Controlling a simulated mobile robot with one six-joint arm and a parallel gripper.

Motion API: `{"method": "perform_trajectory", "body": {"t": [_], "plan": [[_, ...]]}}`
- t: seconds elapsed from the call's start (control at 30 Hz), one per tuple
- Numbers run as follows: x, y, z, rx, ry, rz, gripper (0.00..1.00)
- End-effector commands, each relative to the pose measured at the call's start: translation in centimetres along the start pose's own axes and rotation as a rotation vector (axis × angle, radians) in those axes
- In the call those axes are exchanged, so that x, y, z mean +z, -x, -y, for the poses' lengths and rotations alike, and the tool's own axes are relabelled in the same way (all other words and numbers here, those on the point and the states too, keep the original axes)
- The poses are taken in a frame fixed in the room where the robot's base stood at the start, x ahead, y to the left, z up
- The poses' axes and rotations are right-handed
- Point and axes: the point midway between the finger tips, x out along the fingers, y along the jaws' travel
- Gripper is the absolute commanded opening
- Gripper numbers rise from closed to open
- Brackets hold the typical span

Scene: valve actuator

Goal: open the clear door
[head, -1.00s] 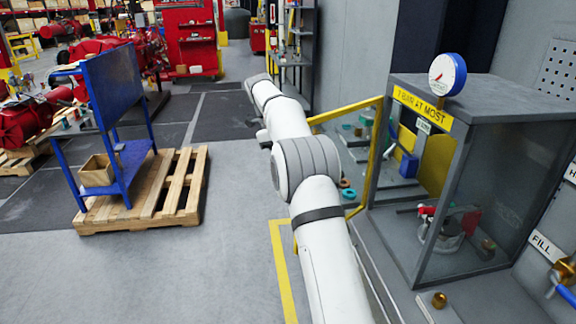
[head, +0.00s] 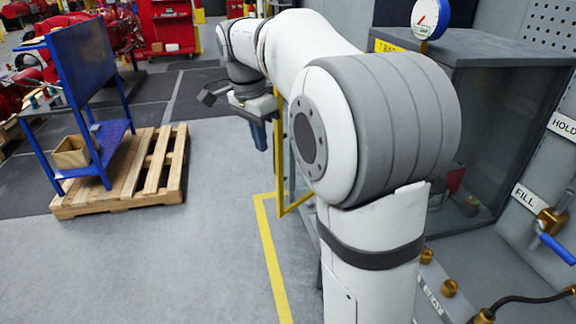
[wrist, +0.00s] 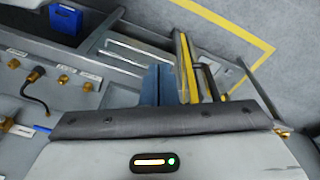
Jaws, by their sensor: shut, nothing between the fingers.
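The clear door shows by its yellow frame (head: 279,165), standing out from the grey cabinet (head: 500,110) at an angle. My arm hides most of the door and the cabinet's front. My gripper (head: 260,136) is at the left of the door frame in the head view, pointing down, its blue fingers shut and empty. In the wrist view my shut fingers (wrist: 158,84) are beside a yellow bar of the door frame (wrist: 187,68), just to its left. I cannot tell whether they touch it.
A round gauge (head: 430,17) stands on the cabinet. Valves and fittings (head: 552,220) line the bench at the right. A pallet (head: 130,180) with a blue rack (head: 85,90) stands at the left. The floor between is clear, with a yellow line (head: 268,250).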

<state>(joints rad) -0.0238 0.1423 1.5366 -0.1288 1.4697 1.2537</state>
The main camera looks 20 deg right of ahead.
Motion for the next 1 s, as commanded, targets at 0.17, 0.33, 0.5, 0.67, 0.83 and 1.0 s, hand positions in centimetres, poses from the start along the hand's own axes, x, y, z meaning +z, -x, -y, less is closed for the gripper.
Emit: {"method": "perform_trajectory", "body": {"t": [0.17,0.33,0.5,0.67,0.83,1.0], "plan": [[2.8,-0.1,-6.0,-0.097,0.339,-0.009,0.0],[5.0,-1.4,-10.7,-0.168,0.609,-0.042,0.0],[6.3,-2.9,-13.7,-0.211,0.778,-0.075,0.0],[7.2,-4.2,-15.8,-0.244,0.893,-0.111,0.0],[7.9,-6.1,-17.2,-0.291,0.975,-0.17,0.0],[6.5,-6.7,-15.7,-0.34,0.891,-0.224,0.0]]}}
